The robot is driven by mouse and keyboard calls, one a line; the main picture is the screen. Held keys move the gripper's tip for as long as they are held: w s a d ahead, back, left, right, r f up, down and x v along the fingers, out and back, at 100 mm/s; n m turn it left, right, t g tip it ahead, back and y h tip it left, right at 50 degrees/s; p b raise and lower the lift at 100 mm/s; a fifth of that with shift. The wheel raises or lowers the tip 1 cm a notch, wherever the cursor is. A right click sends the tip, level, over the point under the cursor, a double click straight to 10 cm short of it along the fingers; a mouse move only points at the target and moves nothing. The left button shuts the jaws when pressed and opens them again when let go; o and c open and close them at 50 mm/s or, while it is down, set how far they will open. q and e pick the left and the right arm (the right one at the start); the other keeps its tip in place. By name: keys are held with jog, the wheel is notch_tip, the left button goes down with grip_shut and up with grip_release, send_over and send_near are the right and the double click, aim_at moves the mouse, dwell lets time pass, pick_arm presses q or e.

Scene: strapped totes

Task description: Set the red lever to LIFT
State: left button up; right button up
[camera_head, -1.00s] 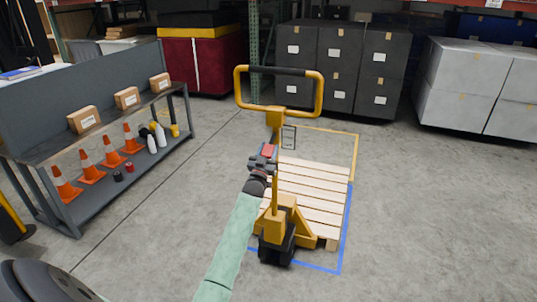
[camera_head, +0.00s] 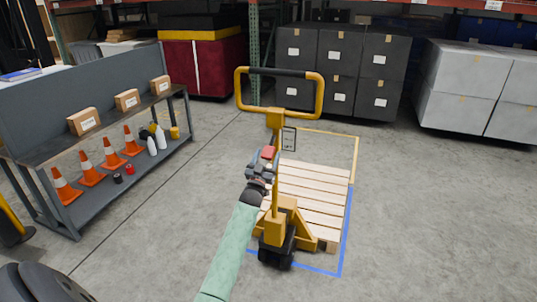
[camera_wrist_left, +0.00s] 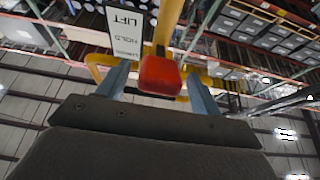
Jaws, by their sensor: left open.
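The red lever (camera_head: 267,153) sits on the upright mast of the yellow pallet jack (camera_head: 275,118), below its looped handle. It shows in the left wrist view as a red block (camera_wrist_left: 160,75). My left gripper (camera_head: 262,164) is open, just below and in front of the lever. In the wrist view its two fingers stand on either side of the red block, with gaps visible. A white label card (camera_wrist_left: 125,28) beside the lever reads LIFT at one end and HOLD in the middle; its last word is hard to read. My right gripper is not in view.
A wooden pallet (camera_head: 315,190) lies under the jack, inside blue and yellow floor lines. A grey shelf bench (camera_head: 85,130) with cones, bottles and cartons stands at the left. Dark stacked boxes (camera_head: 335,60) and white ones (camera_head: 465,95) stand behind. The floor at right is clear.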

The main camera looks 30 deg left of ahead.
pick_arm(q)
jog(key=v, duration=0.4)
jog(key=shift+b, duration=0.3)
jog(key=shift+s+d+f, duration=0.1)
jog(key=shift+s+f, duration=0.05)
jog(key=shift+s, duration=0.3)
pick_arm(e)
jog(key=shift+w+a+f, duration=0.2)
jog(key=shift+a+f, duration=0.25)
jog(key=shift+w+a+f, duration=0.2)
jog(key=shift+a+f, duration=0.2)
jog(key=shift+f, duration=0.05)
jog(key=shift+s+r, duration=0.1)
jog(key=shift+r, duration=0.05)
